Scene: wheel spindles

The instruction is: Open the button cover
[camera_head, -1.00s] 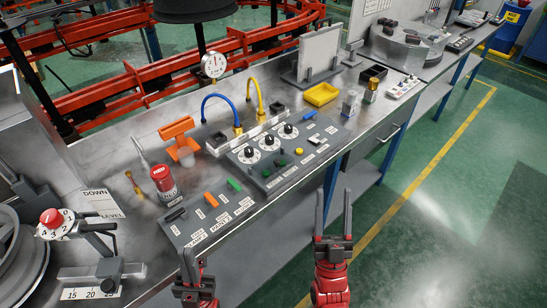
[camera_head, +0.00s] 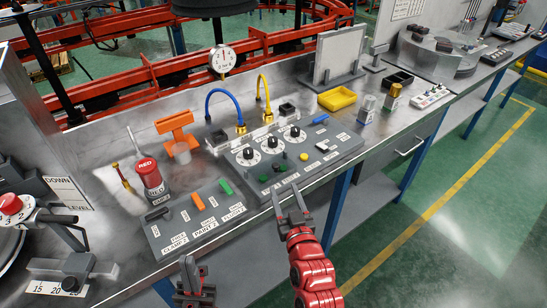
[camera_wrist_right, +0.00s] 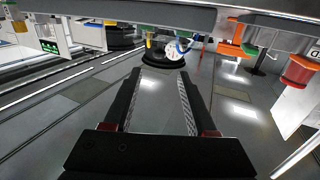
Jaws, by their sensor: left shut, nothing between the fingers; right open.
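The grey control panel (camera_head: 295,152) on the bench carries dials, green buttons (camera_head: 277,167) and a yellow button (camera_head: 304,156). I cannot tell which part is the button cover; small dark pieces sit beside the green buttons. My right gripper (camera_head: 293,203) is open and empty, its fingers pointing up in the head view at the panel's front edge. Its open fingers also show in the right wrist view (camera_wrist_right: 160,78), with nothing between them. My left gripper (camera_head: 188,272) is shut and empty at the bottom, in front of the lower labelled panel (camera_head: 197,222).
A yellow tray (camera_head: 337,98) lies at the back right. Open floor (camera_head: 440,200) lies right of the bench.

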